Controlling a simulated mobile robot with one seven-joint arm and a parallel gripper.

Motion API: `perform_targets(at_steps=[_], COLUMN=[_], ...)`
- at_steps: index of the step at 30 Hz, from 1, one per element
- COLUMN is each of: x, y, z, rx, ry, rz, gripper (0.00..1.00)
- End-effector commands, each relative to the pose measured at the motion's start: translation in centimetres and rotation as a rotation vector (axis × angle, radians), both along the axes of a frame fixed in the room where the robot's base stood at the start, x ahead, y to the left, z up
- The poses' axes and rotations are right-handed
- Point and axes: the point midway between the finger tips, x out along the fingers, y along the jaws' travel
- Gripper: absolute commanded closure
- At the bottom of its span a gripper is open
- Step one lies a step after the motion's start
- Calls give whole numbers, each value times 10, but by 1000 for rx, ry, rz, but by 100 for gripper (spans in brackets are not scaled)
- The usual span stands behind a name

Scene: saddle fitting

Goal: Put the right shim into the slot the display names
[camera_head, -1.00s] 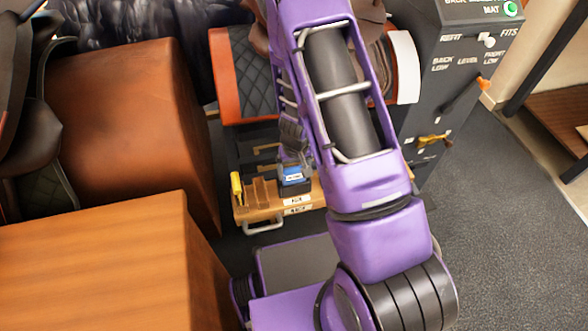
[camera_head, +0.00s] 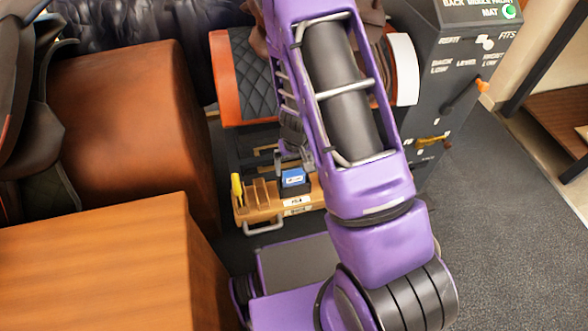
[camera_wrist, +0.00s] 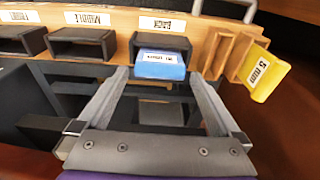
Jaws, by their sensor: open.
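The blue shim (camera_wrist: 160,66) sits partly in the black slot labelled BACK (camera_wrist: 160,41), its outer end sticking out. Its label print is upside down and hard to read. The blue shim also shows in the head view (camera_head: 292,177). My gripper (camera_wrist: 157,78) is open, its fingertips at either side of the shim's outer end; I cannot tell whether they touch it. The yellow shim (camera_wrist: 264,72), marked 5 mm, stands in the wooden holder. The black MIDDLE slot (camera_wrist: 82,45) and FRONT slot (camera_wrist: 22,40) look empty.
The wooden rack (camera_head: 262,212) has an empty wooden bay beside the yellow shim. The grey console (camera_head: 450,65) carries a level scale and an orange pointer (camera_head: 483,84). Floor at right is clear.

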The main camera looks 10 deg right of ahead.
Motion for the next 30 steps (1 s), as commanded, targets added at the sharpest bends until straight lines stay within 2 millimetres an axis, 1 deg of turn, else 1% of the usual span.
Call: perform_targets(at_steps=[1,6,12,15,18,21,30], x=[0,-6,-11,-14,-15,-16,-16], y=[0,1,1,0,0,0,0], z=[19,61,105,120,130,135,136], rx=[-1,0,0,0,0,0,-1], ry=[-5,-4,-4,-3,-1,-1,0], rz=[2,3,1,1,1,-1,0], gripper=[0,0,0,0,0,0,0])
